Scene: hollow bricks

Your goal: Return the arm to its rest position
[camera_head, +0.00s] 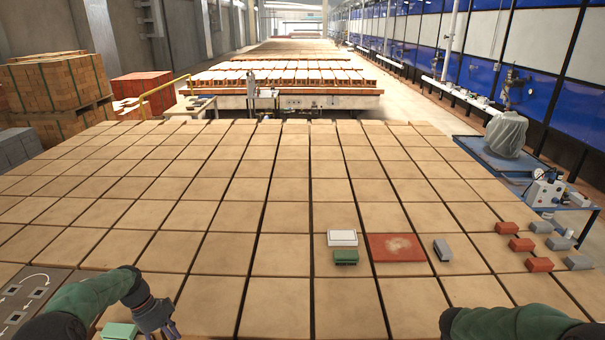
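My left arm comes in from the lower left, and its gripper (160,326) points down at the bottom edge. Its fingertips are partly cut off, so I cannot tell whether it is open or shut. A green block (118,331) lies just left of it, apart from the fingers as far as I can see. My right arm shows at the lower right as a green-sleeved link; its gripper is out of view. A white-topped block (342,238) and a green hollow block (346,257) lie beside a red mat (397,247), with a grey block (442,250) to its right.
Several red bricks (521,244) and grey bricks (558,243) lie at the right of the tiled surface (280,215). A dark panel with arrows (30,295) is at the left edge. The middle of the surface is clear.

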